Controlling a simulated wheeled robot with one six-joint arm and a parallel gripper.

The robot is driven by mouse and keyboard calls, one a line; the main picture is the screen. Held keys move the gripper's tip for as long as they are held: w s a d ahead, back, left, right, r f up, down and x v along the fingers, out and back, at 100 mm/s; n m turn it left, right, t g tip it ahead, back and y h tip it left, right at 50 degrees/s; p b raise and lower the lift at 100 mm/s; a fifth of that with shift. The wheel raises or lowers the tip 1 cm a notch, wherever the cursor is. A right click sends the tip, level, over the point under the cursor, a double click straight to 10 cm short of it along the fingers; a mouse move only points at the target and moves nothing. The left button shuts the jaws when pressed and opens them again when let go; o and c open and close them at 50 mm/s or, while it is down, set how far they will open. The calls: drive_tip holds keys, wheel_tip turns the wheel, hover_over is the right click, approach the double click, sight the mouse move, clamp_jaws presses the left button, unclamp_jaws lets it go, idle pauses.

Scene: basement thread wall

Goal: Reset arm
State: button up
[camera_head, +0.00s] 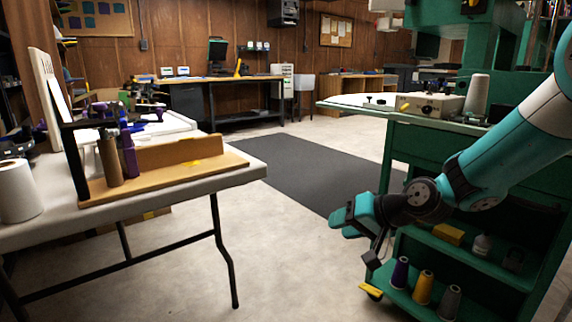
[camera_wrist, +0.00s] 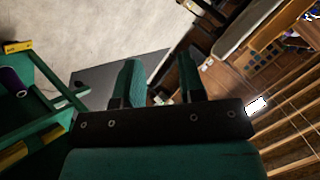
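My gripper (camera_head: 345,217) hangs in the air over the floor in the head view, in front of the green cart and right of the folding table. My teal arm reaches in from the right edge. In the wrist view my gripper's two green fingers (camera_wrist: 157,80) stand apart with a clear gap and nothing between them. The gripper is open and empty.
A green cart (camera_head: 470,240) with thread cones on its lower shelf stands close behind my arm. A folding table (camera_head: 235,172) with a wooden rack (camera_head: 170,182) stands at left. A dark mat (camera_head: 310,172) and open floor lie between them.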

drive_tip(key=s+d+r+n+g+h+p, duration=0.1)
drive_tip(key=s+r+n+g+h, duration=0.15)
drive_tip(key=s, duration=0.75)
drive_tip(key=s+d+r+n+g+h+p, duration=0.1)
drive_tip(key=s+r+n+g, duration=0.2)
drive_tip(key=s, duration=0.8)
drive_tip(key=s+d+r+n+g+h+p, duration=0.15)
drive_tip(key=s+r, duration=0.35)
drive_tip(key=s, duration=0.5)
wheel_tip(320, 180, up, 37)
drive_tip(key=p, duration=3.6)
drive_tip(key=shift+a+f+y+p, duration=0.15)
drive_tip(key=shift+a+y+p, duration=0.15)
drive_tip(key=shift+a+p, duration=0.1)
